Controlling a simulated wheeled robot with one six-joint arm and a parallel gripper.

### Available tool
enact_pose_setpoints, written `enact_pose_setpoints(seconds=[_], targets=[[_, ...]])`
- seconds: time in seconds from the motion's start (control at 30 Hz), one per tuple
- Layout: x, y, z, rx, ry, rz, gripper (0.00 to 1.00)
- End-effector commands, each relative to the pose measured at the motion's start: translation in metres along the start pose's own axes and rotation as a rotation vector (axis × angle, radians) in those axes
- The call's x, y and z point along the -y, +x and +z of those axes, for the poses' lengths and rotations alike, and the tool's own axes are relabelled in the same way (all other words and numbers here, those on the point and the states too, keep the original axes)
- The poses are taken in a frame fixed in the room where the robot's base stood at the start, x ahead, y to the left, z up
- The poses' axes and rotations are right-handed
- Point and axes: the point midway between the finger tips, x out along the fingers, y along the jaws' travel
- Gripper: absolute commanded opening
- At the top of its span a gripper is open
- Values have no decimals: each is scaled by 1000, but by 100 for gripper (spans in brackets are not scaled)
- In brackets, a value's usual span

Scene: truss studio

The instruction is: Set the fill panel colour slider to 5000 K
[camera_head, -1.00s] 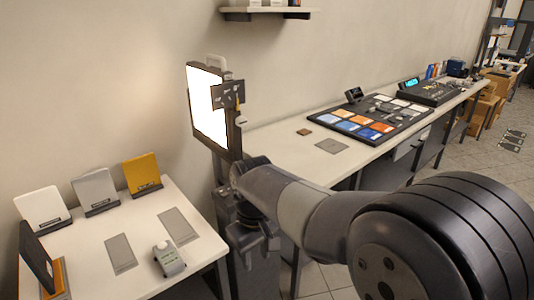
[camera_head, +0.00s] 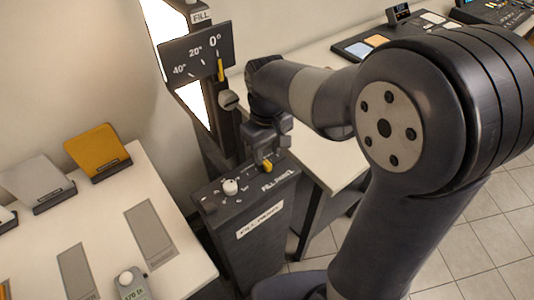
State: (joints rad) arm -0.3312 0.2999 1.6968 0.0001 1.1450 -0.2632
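The fill panel control box (camera_head: 246,212) stands in the middle of the picture, with "FILL PANEL" labels on its top and front. A white round knob (camera_head: 230,187) sits on its top, with small markings around it. A small yellow cap (camera_head: 267,166) shows farther right on the top, right at my gripper (camera_head: 264,160). My gripper points down over the box. Its fingers are small and partly hidden, so I cannot tell whether they touch or hold the cap. The slider's scale and setting cannot be read. The lit fill panel (camera_head: 164,24) stands behind.
A dark tilt plate (camera_head: 197,52) marked 0°, 20° and 40° is on the panel's post, its yellow pointer near 0°. A left table (camera_head: 105,215) holds grey and yellow cards and a handheld meter (camera_head: 132,284). A right bench (camera_head: 335,172) carries a dark swatch board (camera_head: 350,46).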

Motion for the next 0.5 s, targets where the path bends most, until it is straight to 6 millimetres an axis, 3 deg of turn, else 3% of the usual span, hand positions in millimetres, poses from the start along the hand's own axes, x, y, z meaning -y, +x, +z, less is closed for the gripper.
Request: enact_pose_setpoints(seconds=[0.2,0.5], targets=[[0,31,0,3,0,-1,36],[0,39,0,0,0,0,36]])
